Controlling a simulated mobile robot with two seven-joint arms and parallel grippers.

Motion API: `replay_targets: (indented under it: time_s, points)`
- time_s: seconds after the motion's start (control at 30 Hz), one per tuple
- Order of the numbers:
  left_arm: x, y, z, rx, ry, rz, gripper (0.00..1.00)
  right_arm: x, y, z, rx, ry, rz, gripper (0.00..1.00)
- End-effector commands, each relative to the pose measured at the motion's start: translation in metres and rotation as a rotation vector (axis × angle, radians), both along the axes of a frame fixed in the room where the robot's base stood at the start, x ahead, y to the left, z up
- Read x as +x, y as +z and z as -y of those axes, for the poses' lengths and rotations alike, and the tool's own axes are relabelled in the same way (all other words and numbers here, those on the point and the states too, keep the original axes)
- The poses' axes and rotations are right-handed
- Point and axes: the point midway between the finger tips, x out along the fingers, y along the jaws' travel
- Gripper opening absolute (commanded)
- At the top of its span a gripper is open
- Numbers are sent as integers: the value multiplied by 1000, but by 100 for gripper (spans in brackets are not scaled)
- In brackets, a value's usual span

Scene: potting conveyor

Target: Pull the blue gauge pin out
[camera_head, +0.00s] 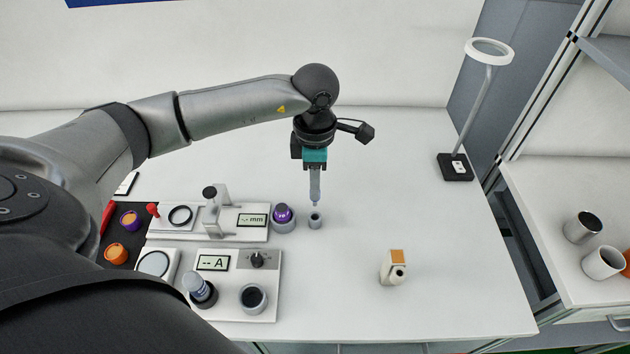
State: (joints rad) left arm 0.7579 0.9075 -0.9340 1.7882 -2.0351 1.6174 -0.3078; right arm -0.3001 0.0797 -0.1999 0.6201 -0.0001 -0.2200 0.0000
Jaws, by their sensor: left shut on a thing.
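My left gripper (315,186) points straight down over the middle of the table and is shut on a slim thing between its fingertips. That thing looks like the blue gauge pin, but it is mostly hidden by the fingers and too small to make out well. My right gripper is not in view.
A purple-topped round holder (283,217) stands close left of the grey holder. A gauge unit marked mm (252,220) and a panel marked A (213,263) lie further left. A white and orange device (394,267) and a ring lamp (456,166) stand right. The table between is clear.

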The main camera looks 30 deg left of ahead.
Motion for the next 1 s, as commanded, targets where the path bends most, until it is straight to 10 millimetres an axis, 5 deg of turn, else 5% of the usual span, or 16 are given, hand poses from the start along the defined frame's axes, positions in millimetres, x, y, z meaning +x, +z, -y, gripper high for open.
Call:
replay_targets:
  time_s: [1.0]
  points:
    - [0,68,0,-1,0,1,0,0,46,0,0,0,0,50]
